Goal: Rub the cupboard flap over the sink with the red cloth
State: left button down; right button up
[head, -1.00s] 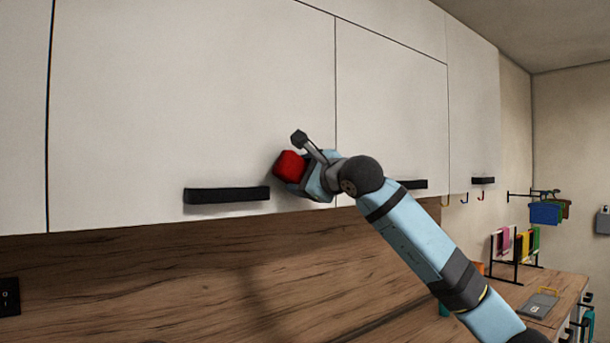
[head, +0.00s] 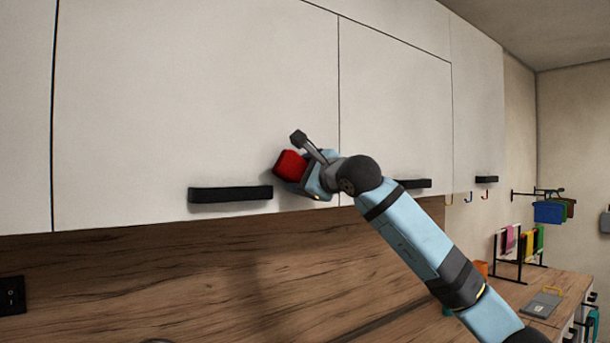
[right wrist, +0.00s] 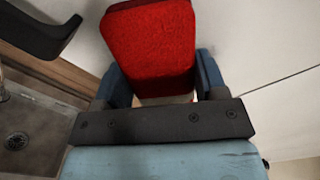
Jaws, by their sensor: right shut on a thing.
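The red cloth (head: 290,165) is a thick red pad held by my right gripper (head: 309,172). In the right wrist view the red cloth (right wrist: 152,45) sits between the two blue fingers of the gripper (right wrist: 160,85), which is shut on it. The cloth is at the lower right part of the large white cupboard flap (head: 190,100), right of its black handle (head: 230,194). I cannot tell for sure whether it touches the flap. Part of the sink (right wrist: 22,135) shows at the lower left of the right wrist view. My left gripper is not in view.
A second white flap (head: 395,105) with a black handle adjoins on the right. Hooks (head: 467,197), a rack of coloured cloths (head: 520,243) and a grey board (head: 543,302) are farther right.

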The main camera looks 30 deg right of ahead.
jog(key=shift+w, duration=0.25)
jog(key=shift+w+d+b, duration=0.1)
jog(key=shift+d+b, duration=0.2)
jog(key=shift+d, duration=1.45)
jog(key=d, duration=0.2)
jog(key=w+d, duration=0.1)
jog(key=shift+d, duration=0.4)
jog(key=shift+s+a+r, duration=0.1)
jog(key=shift+a, duration=0.05)
